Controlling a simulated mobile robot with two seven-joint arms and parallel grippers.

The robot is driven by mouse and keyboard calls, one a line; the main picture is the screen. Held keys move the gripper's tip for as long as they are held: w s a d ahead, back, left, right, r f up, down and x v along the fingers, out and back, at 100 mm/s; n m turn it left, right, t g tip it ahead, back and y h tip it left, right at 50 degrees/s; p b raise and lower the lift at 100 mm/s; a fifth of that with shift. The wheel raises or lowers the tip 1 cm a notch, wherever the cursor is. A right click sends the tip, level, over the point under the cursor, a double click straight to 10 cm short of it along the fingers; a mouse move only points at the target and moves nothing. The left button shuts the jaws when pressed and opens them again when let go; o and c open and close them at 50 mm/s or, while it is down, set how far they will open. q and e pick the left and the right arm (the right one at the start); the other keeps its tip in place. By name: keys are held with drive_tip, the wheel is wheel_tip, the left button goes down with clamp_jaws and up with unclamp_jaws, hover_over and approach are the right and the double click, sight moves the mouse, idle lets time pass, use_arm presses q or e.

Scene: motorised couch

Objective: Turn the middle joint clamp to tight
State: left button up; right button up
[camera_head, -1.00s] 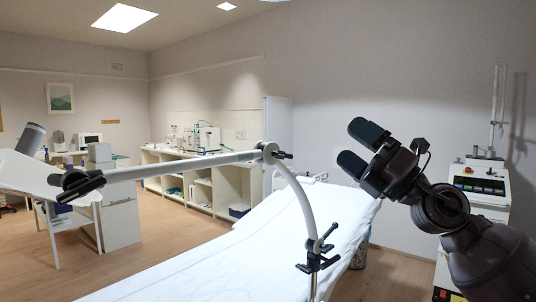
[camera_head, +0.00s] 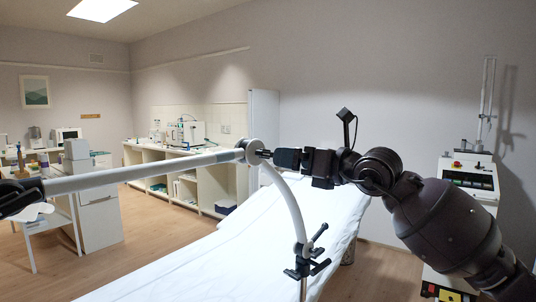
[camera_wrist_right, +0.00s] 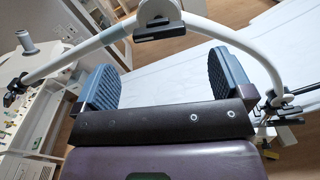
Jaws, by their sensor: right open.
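A white jointed support arm (camera_head: 150,171) rises from beside the couch. Its middle joint (camera_head: 253,150) is a round grey hub with a small black clamp handle (camera_head: 265,154) on its right side. My right gripper (camera_head: 283,158) comes in from the right, its fingers just right of this handle. In the right wrist view, my right gripper (camera_wrist_right: 162,66) is open with nothing between its blue-grey pads. There the black middle clamp handle (camera_wrist_right: 162,31) lies ahead of the fingers, between their directions and apart from them. My left gripper is not in view.
The couch (camera_head: 225,255) with a white cover lies below the arm. A lower black clamp (camera_head: 306,268) holds the arm's post at the couch side. Another dark joint (camera_head: 20,194) is at the left end. A control unit (camera_head: 470,180) stands at right.

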sight(269, 151)
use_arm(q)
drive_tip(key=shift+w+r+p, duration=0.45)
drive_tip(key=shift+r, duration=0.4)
use_arm(e)
drive_tip(key=x, duration=0.8)
drive_tip(key=c, duration=0.7)
drive_tip(key=shift+c, duration=1.1)
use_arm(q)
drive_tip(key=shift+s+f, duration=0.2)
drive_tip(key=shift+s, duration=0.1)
